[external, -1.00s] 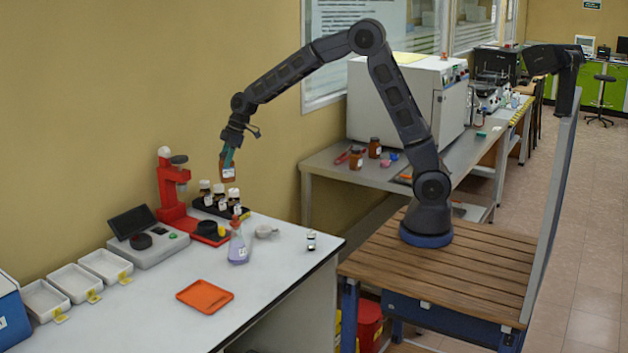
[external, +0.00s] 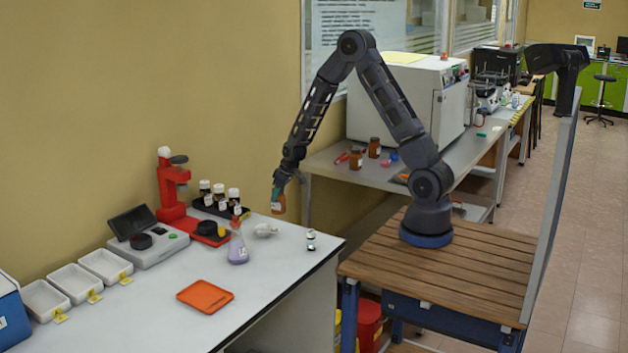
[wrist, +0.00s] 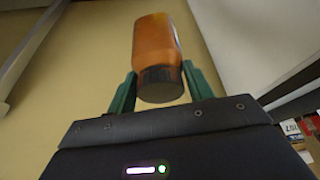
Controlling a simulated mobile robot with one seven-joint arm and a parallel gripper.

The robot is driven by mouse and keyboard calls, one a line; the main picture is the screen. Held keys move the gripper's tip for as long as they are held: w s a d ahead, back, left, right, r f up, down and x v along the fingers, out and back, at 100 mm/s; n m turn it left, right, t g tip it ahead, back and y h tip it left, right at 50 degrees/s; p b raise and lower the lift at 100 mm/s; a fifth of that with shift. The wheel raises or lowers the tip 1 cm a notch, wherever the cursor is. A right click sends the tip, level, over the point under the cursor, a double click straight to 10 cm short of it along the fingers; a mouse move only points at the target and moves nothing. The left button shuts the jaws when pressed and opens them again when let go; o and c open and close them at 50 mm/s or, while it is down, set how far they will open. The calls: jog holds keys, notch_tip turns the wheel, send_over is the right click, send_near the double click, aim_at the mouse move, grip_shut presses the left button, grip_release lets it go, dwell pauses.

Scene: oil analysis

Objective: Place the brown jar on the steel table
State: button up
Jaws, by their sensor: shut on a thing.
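My gripper (external: 278,189) is shut on the brown jar (external: 278,206), which hangs below the fingers near the back right corner of the white table. In the wrist view the green fingers of my gripper (wrist: 158,92) hold the brown jar (wrist: 156,42) on both sides near its dark cap. The steel table (external: 325,170) stands to the right of the jar, beyond a gap from the white table. Two other brown jars (external: 375,147) stand on the steel table near its left end.
A rack of brown bottles (external: 220,198), a flask (external: 237,247) and a small vial (external: 311,239) stand on the white table (external: 150,300). A large light grey instrument (external: 400,105) fills the steel table's back. Small pink and blue items lie near the jars. The steel table's front left is bare.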

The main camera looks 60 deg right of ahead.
notch_tip(320, 180, down, 8)
jog(key=s+d+m+h, duration=0.1)
jog(key=s+d+m, duration=0.1)
jog(key=w+d+r+m, duration=0.2)
jog(key=d+r, duration=0.2)
jog(key=d, duration=0.5)
jog(key=w+d+r+m+h, duration=0.15)
jog(key=d+r, duration=0.25)
jog(key=d, duration=0.6)
jog(key=w+d+r+m, duration=0.1)
jog(key=w+d+r, duration=0.25)
jog(key=d, duration=0.55)
jog(key=s+d+r+m+h, duration=0.1)
jog(key=s+d+r+m, duration=0.1)
jog(key=s+d+r, duration=0.65)
jog(key=s+d+r+m+g, duration=0.1)
jog(key=d+r, duration=0.5)
jog(key=d, duration=0.7)
jog(key=s+d+r+m+h, duration=0.15)
jog(key=s+d+r, duration=0.25)
jog(key=d+r, duration=0.5)
jog(key=shift+m+y, duration=0.3)
jog(key=shift+y, duration=0.1)
jog(key=f, duration=0.7)
jog(key=d+f, duration=0.1)
jog(key=f, duration=0.6)
jog(key=d+f, duration=0.1)
jog(key=f, duration=0.7)
jog(key=shift+s, duration=0.1)
jog(key=shift+f, duration=0.1)
